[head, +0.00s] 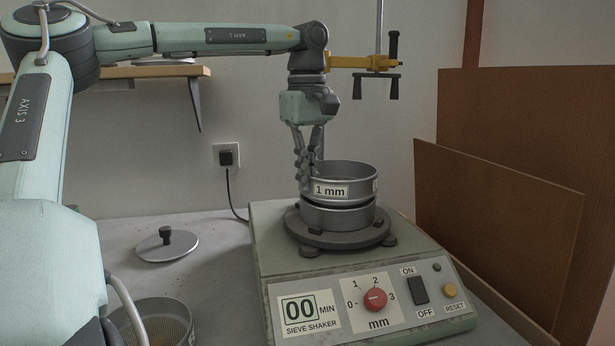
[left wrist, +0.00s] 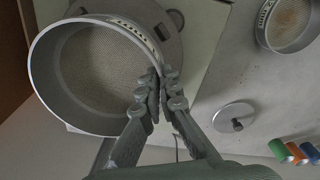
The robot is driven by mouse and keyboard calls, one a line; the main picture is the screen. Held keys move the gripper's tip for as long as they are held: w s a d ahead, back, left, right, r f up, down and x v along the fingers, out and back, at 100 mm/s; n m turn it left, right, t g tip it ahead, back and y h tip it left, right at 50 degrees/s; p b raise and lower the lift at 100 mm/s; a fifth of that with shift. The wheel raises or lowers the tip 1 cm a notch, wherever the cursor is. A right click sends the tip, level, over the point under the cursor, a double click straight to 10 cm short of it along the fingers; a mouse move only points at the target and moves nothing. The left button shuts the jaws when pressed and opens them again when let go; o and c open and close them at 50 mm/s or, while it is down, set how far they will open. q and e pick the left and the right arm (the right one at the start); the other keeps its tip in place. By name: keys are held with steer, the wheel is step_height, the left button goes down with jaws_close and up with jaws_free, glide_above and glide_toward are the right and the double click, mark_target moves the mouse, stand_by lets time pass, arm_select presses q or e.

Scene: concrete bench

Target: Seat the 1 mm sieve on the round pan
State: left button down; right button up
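The 1 mm sieve (head: 358,182), a grey metal ring with a white label, is above the round pan (head: 338,218) on the sieve shaker. A narrow dark band shows between them; I cannot tell whether they touch. My left gripper (head: 306,185) points down and is shut on the sieve's left wall. In the left wrist view the fingers (left wrist: 160,95) pinch the wall of the sieve (left wrist: 45,75), whose mesh faces the camera. The pan is hidden there. My right gripper is in neither view.
The shaker (head: 365,290) has a red dial, switch and yellow button in front. A lid with a knob (head: 167,245) and another sieve (head: 155,325) are on the bench at left. A yellow clamp arm (head: 360,62) is above. Brown boards (head: 495,225) lean at right.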

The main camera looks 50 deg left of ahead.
arm_select(q)
steer(key=shift+f, duration=0.55)
stand_by(0.4)
steer(key=c, duration=1.6)
jaws_free()
steer(key=shift+c, duration=0.2)
step_height(320, 180, up, 12)
steer(key=shift+s, duration=0.1)
